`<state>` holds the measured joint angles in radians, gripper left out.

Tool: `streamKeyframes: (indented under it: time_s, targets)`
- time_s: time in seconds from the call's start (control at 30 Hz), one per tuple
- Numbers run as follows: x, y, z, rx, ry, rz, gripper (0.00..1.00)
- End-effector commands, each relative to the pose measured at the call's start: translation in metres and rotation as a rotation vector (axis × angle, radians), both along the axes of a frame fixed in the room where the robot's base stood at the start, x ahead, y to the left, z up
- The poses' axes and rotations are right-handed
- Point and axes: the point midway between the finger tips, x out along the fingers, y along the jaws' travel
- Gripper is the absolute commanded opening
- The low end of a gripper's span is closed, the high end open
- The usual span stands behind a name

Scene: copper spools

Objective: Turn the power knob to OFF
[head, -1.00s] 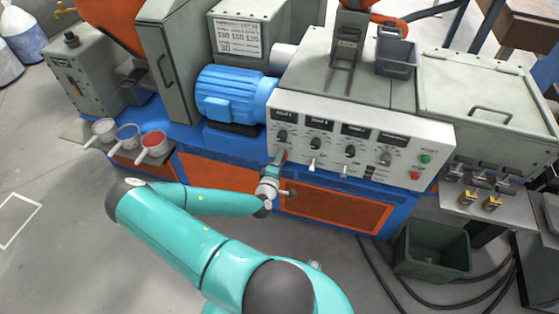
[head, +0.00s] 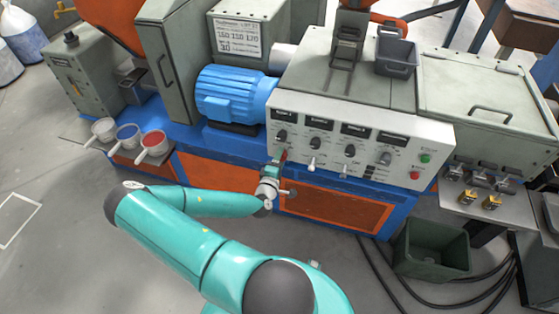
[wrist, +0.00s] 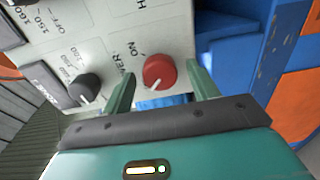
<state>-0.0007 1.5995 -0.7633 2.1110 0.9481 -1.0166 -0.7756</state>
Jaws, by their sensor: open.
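The red power knob (wrist: 158,70) is on the pale control panel in the wrist view, with a white pointer mark towards the lower left of that picture. The word ON and part of POWER are printed beside it; its OFF mark is not readable. My gripper (wrist: 160,76) is open, with one green finger on each side of the knob. I cannot tell whether either finger touches it. In the head view my gripper (head: 275,166) is at the lower left of the control panel (head: 320,162), and a bit of red shows at its tip.
A dark knob (wrist: 84,88) is left of the red one in the wrist view. In the head view, white toggle switches (head: 311,163) and several dark knobs (head: 350,150) are to the right. A blue motor (head: 232,95) is at the upper left, and scoops (head: 152,143) are farther left.

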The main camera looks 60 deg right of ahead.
Motion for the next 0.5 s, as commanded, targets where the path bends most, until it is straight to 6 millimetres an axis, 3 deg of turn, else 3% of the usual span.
streamKeyframes:
  time_s: [0.23,0.5]
  targets:
    - [-0.001,0.016,0.001,0.001,0.000,0.002,0.59]
    - [-0.010,0.073,0.003,0.001,0.001,0.003,0.59]
